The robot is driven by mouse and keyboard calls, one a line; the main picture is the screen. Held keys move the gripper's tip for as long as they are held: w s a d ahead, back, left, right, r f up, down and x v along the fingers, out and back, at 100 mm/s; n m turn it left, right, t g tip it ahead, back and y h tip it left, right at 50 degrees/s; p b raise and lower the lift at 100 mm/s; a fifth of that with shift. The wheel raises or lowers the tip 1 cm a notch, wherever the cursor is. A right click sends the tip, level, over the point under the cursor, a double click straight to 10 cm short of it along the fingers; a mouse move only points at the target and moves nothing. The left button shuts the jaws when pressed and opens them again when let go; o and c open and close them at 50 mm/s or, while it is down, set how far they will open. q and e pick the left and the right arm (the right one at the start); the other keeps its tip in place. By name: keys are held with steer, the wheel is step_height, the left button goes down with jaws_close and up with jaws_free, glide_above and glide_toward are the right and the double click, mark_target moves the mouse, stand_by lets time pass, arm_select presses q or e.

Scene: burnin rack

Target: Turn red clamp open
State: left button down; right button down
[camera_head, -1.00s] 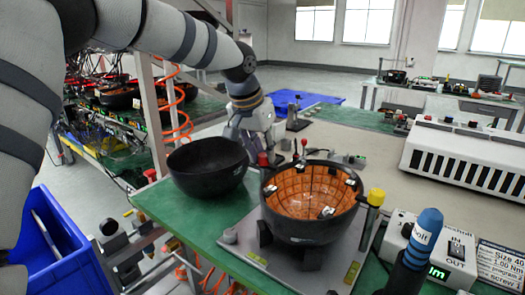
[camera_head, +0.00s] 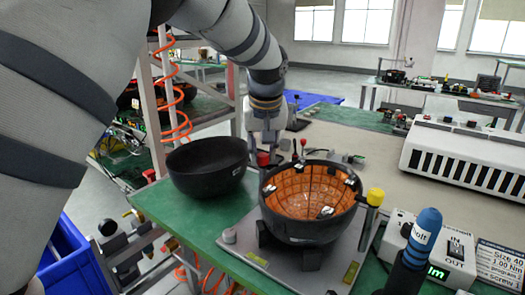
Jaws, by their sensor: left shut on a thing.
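A black half-shell with an orange tiled inside (camera_head: 300,228) sits in a fixture on a grey base plate (camera_head: 240,240). A red clamp (camera_head: 263,159) stands at the fixture's back left. A second red-tipped part (camera_head: 304,142) stands behind the shell. My left gripper (camera_head: 265,150) comes down from above at the back-left clamp and is shut on it. Its fingertips are small and partly hidden, so the clamp's exact angle is hard to tell. My right gripper is not in view.
An empty black bowl (camera_head: 200,183) stands on the green bench left of the fixture. A yellow-capped post (camera_head: 375,197), a blue-topped tool (camera_head: 428,222) and a control box (camera_head: 455,262) are at the right. A white vented unit (camera_head: 465,155) stands behind.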

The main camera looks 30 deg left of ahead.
arm_select(q)
steer(key=n+g, duration=0.1)
steer(key=n, duration=0.1)
steer(key=shift+w+d+f+n+y, duration=0.1)
steer(key=shift+n+y, duration=0.3)
steer(key=shift+f+n+b, duration=0.1)
steer(key=shift+n+b, duration=0.25)
steer(key=shift+n, duration=0.55)
steer(key=n+g+b, duration=0.1)
steer(key=n, duration=0.2)
steer(key=shift+w+g+y, duration=0.1)
steer(key=shift+g+y, duration=0.2)
steer(key=shift+n+g, duration=0.3)
steer(key=shift+n, duration=0.4)
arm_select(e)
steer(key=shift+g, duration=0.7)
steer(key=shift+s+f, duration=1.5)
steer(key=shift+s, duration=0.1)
arm_select(q)
steer(key=shift+b, duration=0.3)
steer(key=c, duration=1.3)
jaws_free()
steer(key=shift+c, duration=0.2)
steer(key=shift+r, duration=0.3)
